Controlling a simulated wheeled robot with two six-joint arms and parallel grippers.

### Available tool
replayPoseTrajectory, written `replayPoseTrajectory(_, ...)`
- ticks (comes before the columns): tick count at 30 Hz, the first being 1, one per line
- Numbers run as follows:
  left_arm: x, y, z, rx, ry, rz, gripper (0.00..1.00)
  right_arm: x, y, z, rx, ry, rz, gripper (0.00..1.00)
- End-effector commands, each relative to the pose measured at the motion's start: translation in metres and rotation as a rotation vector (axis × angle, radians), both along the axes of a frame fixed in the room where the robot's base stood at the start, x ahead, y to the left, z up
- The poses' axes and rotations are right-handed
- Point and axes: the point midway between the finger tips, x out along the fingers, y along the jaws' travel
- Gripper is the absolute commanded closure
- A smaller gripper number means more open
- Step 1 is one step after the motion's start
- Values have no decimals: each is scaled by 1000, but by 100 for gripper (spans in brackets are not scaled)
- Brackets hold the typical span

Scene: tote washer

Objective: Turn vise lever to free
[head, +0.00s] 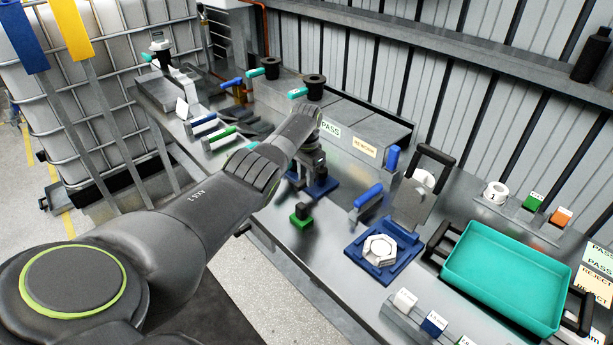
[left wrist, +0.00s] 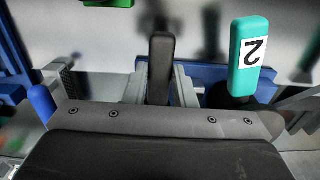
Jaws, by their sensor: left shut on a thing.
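My left arm reaches over the bench, and its gripper (head: 308,160) is down at a small vise with a blue base (head: 322,188). In the left wrist view, the grey fingers of the left gripper (left wrist: 160,85) are shut on an upright black bar, which looks like the vise lever (left wrist: 161,55). Blue parts of the vise (left wrist: 205,73) show behind the fingers. In the head view my arm and gripper hide the lever, so its turned position cannot be told there. My right gripper is in neither view.
A teal handle marked 2 (left wrist: 249,58) stands close to the right of the fingers. A green block (head: 301,215) is in front of the vise. A blue fixture with a white ring (head: 352,250) and a teal tray (head: 508,278) are to the right. PASS and REWORK bins (head: 355,130) stand behind.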

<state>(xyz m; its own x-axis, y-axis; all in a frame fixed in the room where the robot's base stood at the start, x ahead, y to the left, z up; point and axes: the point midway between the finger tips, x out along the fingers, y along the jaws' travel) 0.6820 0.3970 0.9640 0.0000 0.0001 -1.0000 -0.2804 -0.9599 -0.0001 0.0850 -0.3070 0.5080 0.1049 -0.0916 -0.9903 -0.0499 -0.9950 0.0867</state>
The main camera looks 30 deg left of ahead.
Motion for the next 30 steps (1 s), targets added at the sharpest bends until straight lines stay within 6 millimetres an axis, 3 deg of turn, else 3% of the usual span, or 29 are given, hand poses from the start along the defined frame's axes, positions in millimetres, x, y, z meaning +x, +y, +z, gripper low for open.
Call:
replayPoseTrajectory(5,1,0,1,3,-5,-5,100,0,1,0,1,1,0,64)
replayPoseTrajectory(6,1,0,1,3,-5,-5,75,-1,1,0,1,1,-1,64)
replayPoseTrajectory(11,1,0,1,2,-4,-3,55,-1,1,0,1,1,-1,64)
replayPoseTrajectory(23,1,0,7,1,-2,-1,55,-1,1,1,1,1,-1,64)
replayPoseTrajectory(30,2,0,43,2,-7,-2,55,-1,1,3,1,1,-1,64)
